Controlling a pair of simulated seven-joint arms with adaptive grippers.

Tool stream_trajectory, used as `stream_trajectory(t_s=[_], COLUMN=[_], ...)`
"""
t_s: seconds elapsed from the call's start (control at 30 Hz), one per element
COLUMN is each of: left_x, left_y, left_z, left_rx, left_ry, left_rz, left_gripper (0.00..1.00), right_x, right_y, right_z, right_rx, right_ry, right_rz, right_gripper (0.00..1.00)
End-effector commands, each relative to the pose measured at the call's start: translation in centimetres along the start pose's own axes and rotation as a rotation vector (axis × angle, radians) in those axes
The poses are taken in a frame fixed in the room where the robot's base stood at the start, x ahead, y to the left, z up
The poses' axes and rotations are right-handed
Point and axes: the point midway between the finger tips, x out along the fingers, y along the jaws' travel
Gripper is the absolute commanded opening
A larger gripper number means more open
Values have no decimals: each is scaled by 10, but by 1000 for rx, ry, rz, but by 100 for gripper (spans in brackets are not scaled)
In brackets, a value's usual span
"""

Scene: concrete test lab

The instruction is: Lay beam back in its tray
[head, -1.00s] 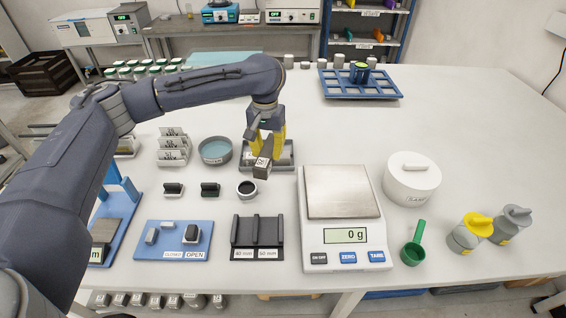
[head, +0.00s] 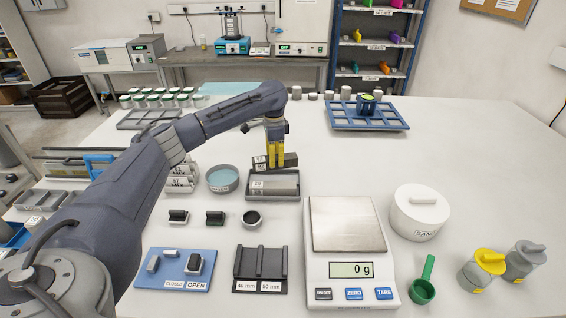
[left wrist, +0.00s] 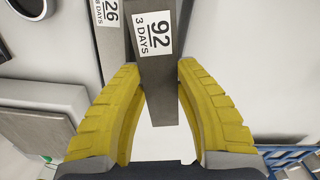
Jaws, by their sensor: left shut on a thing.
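My left gripper (head: 276,164) is shut on a dark grey beam (head: 290,159). In the left wrist view the beam (left wrist: 155,80) lies between the yellow fingers (left wrist: 160,115), with a label reading 92, 3 DAYS. In the head view it lies roughly level, left to right, at the far edge of the grey tray (head: 272,199). I cannot tell whether it touches the tray. A second beam (head: 280,183) lies in the tray; its label (left wrist: 107,12) shows 26 in the left wrist view, partly covered by the held beam. My right gripper is not in view.
A scale (head: 350,265) reading 0 g is at front right, beside a white lidded pot (head: 420,212). A blue rack (head: 367,117) stands behind; table between is clear.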

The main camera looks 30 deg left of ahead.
Motion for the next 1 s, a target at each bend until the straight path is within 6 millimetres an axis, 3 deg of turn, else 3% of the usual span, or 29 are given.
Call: stream_trajectory(t_s=[0.33,0.67,1.0], left_x=[0,6,25], left_y=[-3,-3,-2], left_z=[4,3,3], left_rx=[204,227,226], left_ry=[2,1,2], left_rz=[-1,-1,-1], left_gripper=[0,0,0], right_x=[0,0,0], right_y=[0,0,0], right_z=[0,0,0], right_rx=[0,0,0], right_ry=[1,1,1], right_rz=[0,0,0], right_gripper=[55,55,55])
